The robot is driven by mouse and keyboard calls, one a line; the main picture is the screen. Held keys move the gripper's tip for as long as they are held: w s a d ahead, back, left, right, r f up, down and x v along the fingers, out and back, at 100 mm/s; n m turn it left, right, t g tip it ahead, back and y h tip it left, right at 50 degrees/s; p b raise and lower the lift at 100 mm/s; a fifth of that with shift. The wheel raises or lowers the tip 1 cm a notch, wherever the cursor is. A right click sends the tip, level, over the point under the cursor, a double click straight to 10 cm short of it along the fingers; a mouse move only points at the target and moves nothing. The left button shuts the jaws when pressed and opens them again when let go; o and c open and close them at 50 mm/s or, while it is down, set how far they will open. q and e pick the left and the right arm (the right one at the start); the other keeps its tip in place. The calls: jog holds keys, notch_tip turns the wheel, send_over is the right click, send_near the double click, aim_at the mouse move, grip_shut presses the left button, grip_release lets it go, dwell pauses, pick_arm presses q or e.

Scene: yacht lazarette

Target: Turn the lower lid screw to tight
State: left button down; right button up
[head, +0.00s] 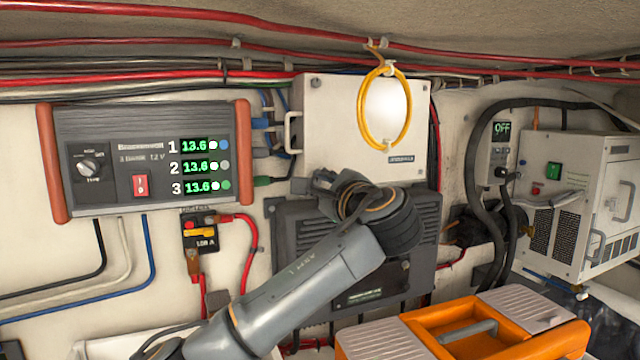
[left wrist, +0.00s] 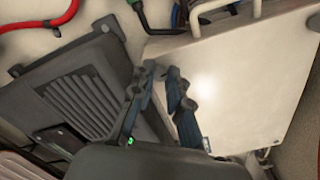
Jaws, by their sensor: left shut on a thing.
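The white box lid (head: 340,125) is on the wall at the centre of the head view, with a handle on its left edge and a screw at its upper left corner. My left gripper (head: 318,184) is at the lid's lower left corner. It is shut on the lower lid screw, which the fingers hide, so its turn cannot be read. In the left wrist view the fingertips (left wrist: 161,72) close together at the edge of the pale lid (left wrist: 235,85). My right gripper is not in view.
A dark finned unit (head: 290,245) is below the lid. A yellow cable loop (head: 408,110) hangs over the lid. A power panel (head: 100,150) is at left, a white machine (head: 570,200) at right. An orange toolbox (head: 415,322) stands in front, lower right.

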pick_arm(q)
jog(key=shift+m, duration=0.7)
jog(key=shift+f, duration=0.1)
jog(key=c, duration=1.3)
grip_release()
jog(key=v, duration=1.2)
